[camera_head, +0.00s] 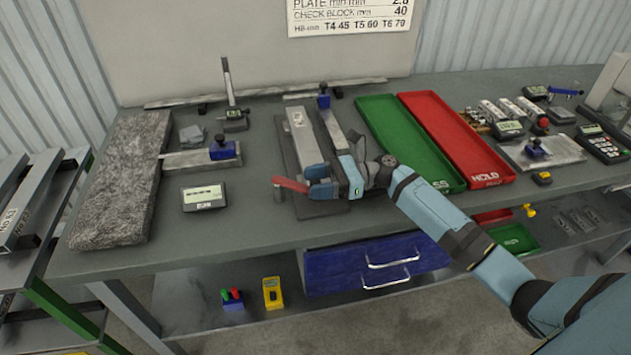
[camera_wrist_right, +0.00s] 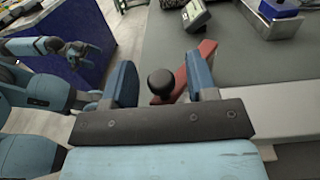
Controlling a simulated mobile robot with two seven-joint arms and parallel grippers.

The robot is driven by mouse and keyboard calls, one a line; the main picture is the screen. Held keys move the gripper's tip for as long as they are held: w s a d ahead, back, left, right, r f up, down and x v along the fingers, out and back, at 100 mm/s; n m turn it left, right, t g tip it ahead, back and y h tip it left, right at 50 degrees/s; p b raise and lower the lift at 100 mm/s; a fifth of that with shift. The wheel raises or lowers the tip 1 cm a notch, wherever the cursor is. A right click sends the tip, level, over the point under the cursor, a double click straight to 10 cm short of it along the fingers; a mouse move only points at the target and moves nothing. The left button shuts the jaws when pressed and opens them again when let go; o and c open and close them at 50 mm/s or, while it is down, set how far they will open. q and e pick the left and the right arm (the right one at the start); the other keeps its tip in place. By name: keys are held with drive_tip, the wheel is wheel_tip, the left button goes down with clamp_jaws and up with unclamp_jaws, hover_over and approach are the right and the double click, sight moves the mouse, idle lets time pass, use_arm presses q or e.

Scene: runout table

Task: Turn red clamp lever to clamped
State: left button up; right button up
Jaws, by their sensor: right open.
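The red clamp lever (camera_head: 289,184) sticks out to the left at the front end of the grey fixture (camera_head: 318,208) in the head view. My right gripper (camera_head: 319,181) is at the lever's right end and covers part of it. In the right wrist view the open fingers stand on either side of a black knob (camera_wrist_right: 161,82), with the red lever (camera_wrist_right: 204,51) running behind it. A gap shows between knob and fingers. My left arm shows at the left of the wrist view with its gripper (camera_wrist_right: 78,52) small and away from the lever; its jaws are unclear.
A granite slab (camera_head: 122,180) and a small display box (camera_head: 203,197) lie left of the fixture. A green tray (camera_head: 408,140) and a red tray (camera_head: 455,140) lie to the right, behind my right forearm. A blue drawer (camera_head: 375,264) is under the tabletop.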

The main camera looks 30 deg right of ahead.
drive_tip(key=b+v, duration=0.1)
drive_tip(key=v, duration=1.1)
drive_tip(key=shift+s+d+f, duration=0.1)
drive_tip(key=shift+d, duration=0.15)
drive_tip(key=shift+s+d, duration=0.15)
drive_tip(key=shift+d, duration=0.4)
